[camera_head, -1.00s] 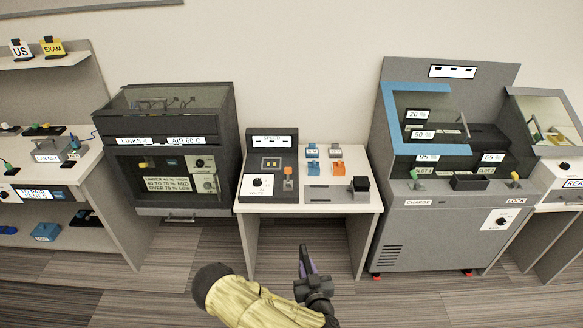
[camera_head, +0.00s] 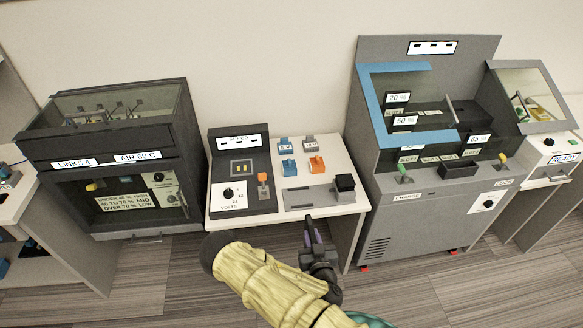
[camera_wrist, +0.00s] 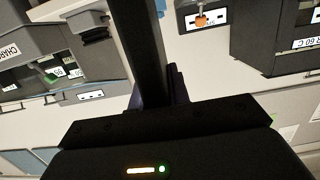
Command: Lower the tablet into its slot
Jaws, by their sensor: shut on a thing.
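My gripper (camera_head: 316,240) is low in front of the middle desk in the head view, with my yellow-sleeved arm behind it. It is shut on a thin dark thing with a purple edge, seen nearly edge-on, which I take to be the tablet (camera_head: 318,238). In the wrist view a dark upright bar and a purple edge (camera_wrist: 178,85) show beyond the black gripper body. The grey charging cabinet (camera_head: 433,212) stands to the right, apart from the gripper. Its blue-framed window shows percent labels and small slot labels (camera_head: 408,160). I cannot tell which slot is the tablet's.
The middle desk (camera_head: 333,158) carries a dark panel with a dial, small blue and orange blocks and a black block (camera_head: 344,185). A dark glass-topped cabinet (camera_head: 118,160) stands at left. Open floor lies in front.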

